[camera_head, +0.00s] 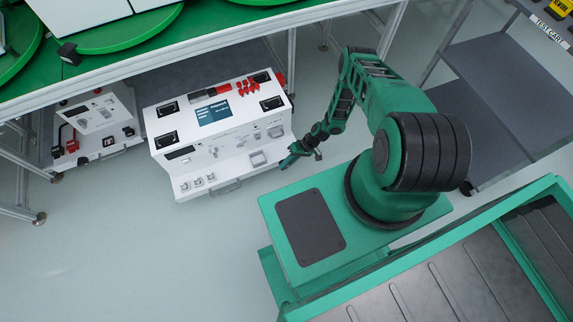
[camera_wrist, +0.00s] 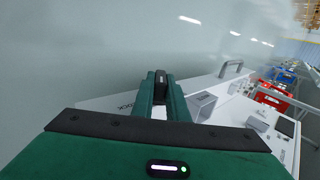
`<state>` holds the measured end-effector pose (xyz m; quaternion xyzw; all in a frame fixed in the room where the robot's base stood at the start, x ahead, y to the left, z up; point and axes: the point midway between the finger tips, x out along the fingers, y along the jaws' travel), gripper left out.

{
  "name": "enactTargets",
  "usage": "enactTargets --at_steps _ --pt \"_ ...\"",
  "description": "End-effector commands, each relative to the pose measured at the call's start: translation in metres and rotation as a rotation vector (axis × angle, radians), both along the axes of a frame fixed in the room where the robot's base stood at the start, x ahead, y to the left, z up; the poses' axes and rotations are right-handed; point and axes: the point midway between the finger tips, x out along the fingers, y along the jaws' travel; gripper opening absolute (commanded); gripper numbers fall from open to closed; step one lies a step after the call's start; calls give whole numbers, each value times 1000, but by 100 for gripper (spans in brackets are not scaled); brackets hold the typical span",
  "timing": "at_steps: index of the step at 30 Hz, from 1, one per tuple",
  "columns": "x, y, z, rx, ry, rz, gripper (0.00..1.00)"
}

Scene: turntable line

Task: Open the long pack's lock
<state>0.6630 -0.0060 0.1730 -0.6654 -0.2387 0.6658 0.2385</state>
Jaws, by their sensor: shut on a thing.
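The long pack (camera_head: 226,166) is a wide white case with a small screen, dark sockets and red parts on its sloped top. It stands on the floor at the bench's edge. My gripper (camera_head: 287,161) is at its right end, low down. In the wrist view, my gripper (camera_wrist: 161,84) is shut on a small dark piece (camera_wrist: 161,76), which seems to be the lock's knob. Partly covered lettering, seemingly "LOCK", shows on the white face (camera_wrist: 97,103) beside the left finger. The fingers hide most of the lock, so I cannot tell its setting.
A smaller white pack (camera_head: 102,122) with red and black parts stands to the left under the green-topped bench (camera_head: 215,22). A grey cart (camera_head: 500,60) stands at the right. In the wrist view a grey handle (camera_wrist: 231,67) sticks up right of my fingers. The floor in front is clear.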

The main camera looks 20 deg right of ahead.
Motion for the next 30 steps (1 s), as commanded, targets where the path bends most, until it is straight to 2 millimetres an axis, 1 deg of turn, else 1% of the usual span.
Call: enactTargets --at_steps 18,24,30 --pt "0 6 3 -492 -4 6 0" --pt "1 7 3 -610 -4 5 0" --pt "0 7 3 -677 -2 3 0"
